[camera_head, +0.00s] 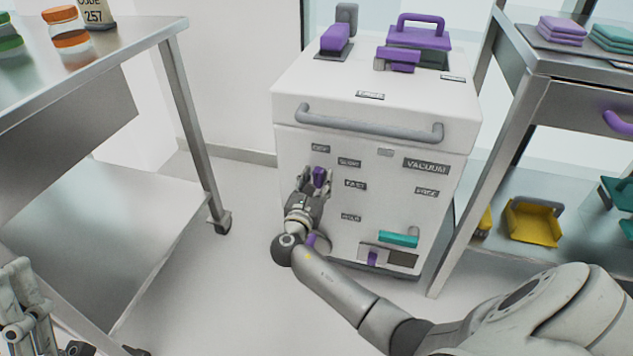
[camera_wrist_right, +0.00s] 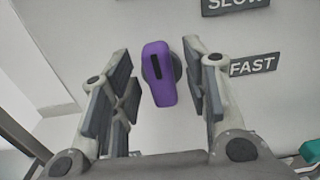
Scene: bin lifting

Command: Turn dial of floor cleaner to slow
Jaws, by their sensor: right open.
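The floor cleaner (camera_head: 360,140) is a white cabinet with a grey bar handle across its front. Its purple dial (camera_head: 319,176) is on the front panel, near the OFF (camera_head: 320,148), SLOW (camera_head: 349,162) and FAST (camera_head: 355,184) labels. In the right wrist view, the dial (camera_wrist_right: 158,75) is nearly upright with a black mark on its upper part. My right gripper (camera_head: 314,180) is open, with one finger on each side of the dial and gaps showing. SLOW (camera_wrist_right: 235,5) and FAST (camera_wrist_right: 253,65) lie to its right there. My left gripper (camera_head: 22,300) is at the lower left, away from the cleaner.
A steel table (camera_head: 95,65) with jars stands at the left. A steel shelf (camera_head: 545,65) with folded cloths and a yellow bin (camera_head: 533,220) stands close on the right. A teal handle (camera_head: 398,239) is low on the cleaner. Floor between table and cleaner is clear.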

